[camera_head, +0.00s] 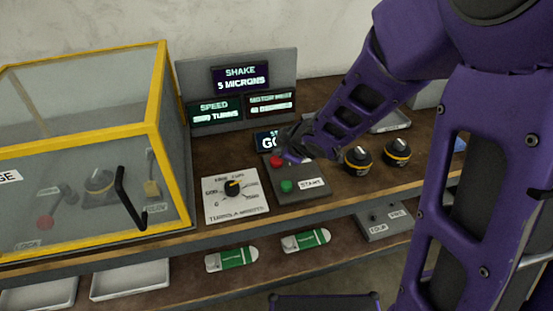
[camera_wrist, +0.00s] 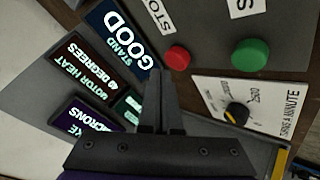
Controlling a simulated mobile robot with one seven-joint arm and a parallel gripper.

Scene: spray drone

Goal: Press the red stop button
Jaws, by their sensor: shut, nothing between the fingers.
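The red stop button (camera_head: 277,160) sits on a grey panel beside the green start button (camera_head: 286,185). In the wrist view the red button (camera_wrist: 177,58) and the green button (camera_wrist: 250,55) are both plain. A partly cut-off stop label (camera_wrist: 158,15) lies beside the red one. My gripper (camera_wrist: 157,75) is shut and empty. Its fingertips appear just beside the red button in the wrist view; I cannot tell whether they touch it. In the head view my gripper (camera_head: 292,153) is close to the red button, and my arm hides part of the panel's back.
A dial (camera_head: 233,188) on a white plate stands left of the buttons. Behind are displays (camera_head: 240,77), with a stand display (camera_head: 266,141) near my gripper. A yellow-framed glass case (camera_head: 160,130) is at left. Two black-and-yellow round parts (camera_head: 358,160) are at right.

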